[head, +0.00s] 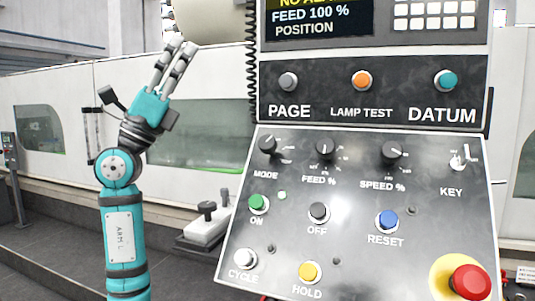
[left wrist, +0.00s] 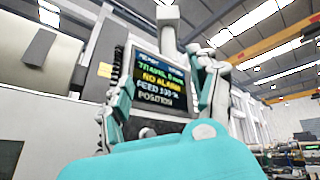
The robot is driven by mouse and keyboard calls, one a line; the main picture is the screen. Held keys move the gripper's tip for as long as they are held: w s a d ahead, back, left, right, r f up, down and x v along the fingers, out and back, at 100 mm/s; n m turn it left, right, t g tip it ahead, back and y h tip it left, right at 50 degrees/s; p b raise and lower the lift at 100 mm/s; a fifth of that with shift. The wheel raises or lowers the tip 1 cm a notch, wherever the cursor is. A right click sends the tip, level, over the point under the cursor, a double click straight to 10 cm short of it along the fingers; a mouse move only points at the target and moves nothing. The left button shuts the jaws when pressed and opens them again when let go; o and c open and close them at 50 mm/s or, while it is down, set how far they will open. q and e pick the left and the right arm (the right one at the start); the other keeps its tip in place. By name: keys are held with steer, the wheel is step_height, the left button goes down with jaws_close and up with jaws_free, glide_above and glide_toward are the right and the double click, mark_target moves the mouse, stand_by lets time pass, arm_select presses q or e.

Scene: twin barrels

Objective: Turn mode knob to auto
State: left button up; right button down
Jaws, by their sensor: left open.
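The mode knob (head: 267,144) is a small black rotary knob at the upper left of the sloped control panel (head: 360,240), above the word MODE. Its position marks are too small to read, so I cannot tell which mode it points at. My left gripper (head: 181,48) is raised to the left of the panel, fingers pointing up, open and empty. It is apart from the knob and higher than it. The left wrist view shows the console screen (left wrist: 160,75) beyond teal and white arm parts; the mode knob cannot be made out there. My right gripper is not in view.
Feed knob (head: 325,147) and speed knob (head: 391,152) sit right of the mode knob, with the key switch (head: 458,161) beyond. The green ON button (head: 259,204) is below; a red emergency button (head: 470,282) is lower right. A coiled cable (head: 253,60) hangs along the console's left edge.

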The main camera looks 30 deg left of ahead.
arm_select(q)
steer(key=w+d+f+m+g+y+b, duration=0.1)
steer(key=d+f+m+g+y, duration=0.25)
steer(key=f+m+g, duration=0.45)
steer(key=g+y, duration=0.2)
steer(key=y, duration=0.2)
glide_toward(264, 143)
steer(key=shift+m, duration=0.4)
steer(key=p+x, duration=0.8)
steer(key=x, duration=0.2)
steer(key=shift+w, duration=0.15)
steer(key=shift+w+d+f, duration=0.1)
steer(key=shift+w+d, duration=0.05)
steer(key=shift+w, duration=0.25)
steer(key=c, duration=1.2)
